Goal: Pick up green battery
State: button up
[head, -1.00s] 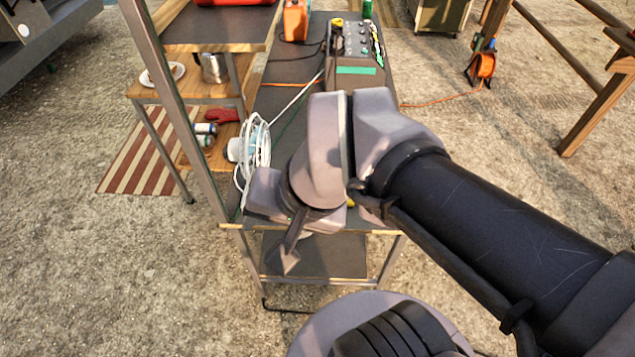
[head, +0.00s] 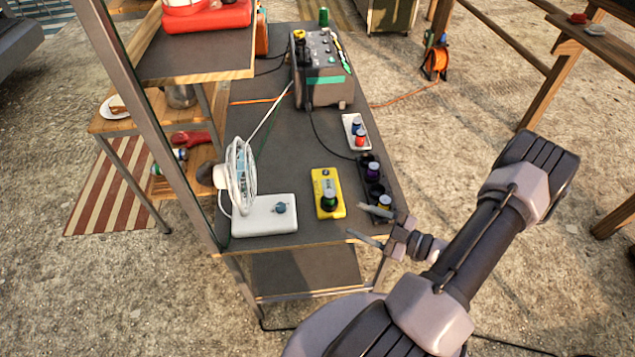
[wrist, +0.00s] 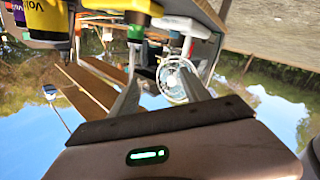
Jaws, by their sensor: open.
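The green battery (head: 329,198) stands upright in a yellow charger (head: 325,180) near the table's front edge, with a dark lower part and green band. In the wrist view, which is upside down, the green battery (wrist: 135,33) shows beyond the fingers, by the yellow charger (wrist: 120,6). My gripper (head: 365,226) is open and empty at the table's front edge, right of the yellow charger and beside the dark tray. Its two spread fingers also show in the wrist view (wrist: 160,78), with nothing between them.
A dark tray (head: 366,168) holds a purple battery (head: 373,171) and a yellow battery (head: 384,203). A white base (head: 262,222) and fan (head: 241,176) stand left. A metal post (head: 145,125) rises at left.

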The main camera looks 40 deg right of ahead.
aim_at(333, 200)
notch_tip(333, 200, down, 5)
jog(key=s+d+m+t+h, duration=0.2)
jog(key=m+h, duration=0.3)
jog(key=m, duration=0.3)
jog(key=w+b, duration=0.2)
jog(key=w, duration=0.3)
jog(key=w+b, duration=0.2)
jog(key=w, duration=0.3)
jog(key=w+a+b, duration=0.1)
jog(key=w, duration=0.4)
jog(key=shift+w+f+b, duration=0.35)
jog(key=shift+f+b, duration=0.05)
jog(key=shift+w+r, duration=0.1)
jog(key=shift+w, duration=0.1)
jog(key=shift+d+r, duration=0.1)
grip_shut()
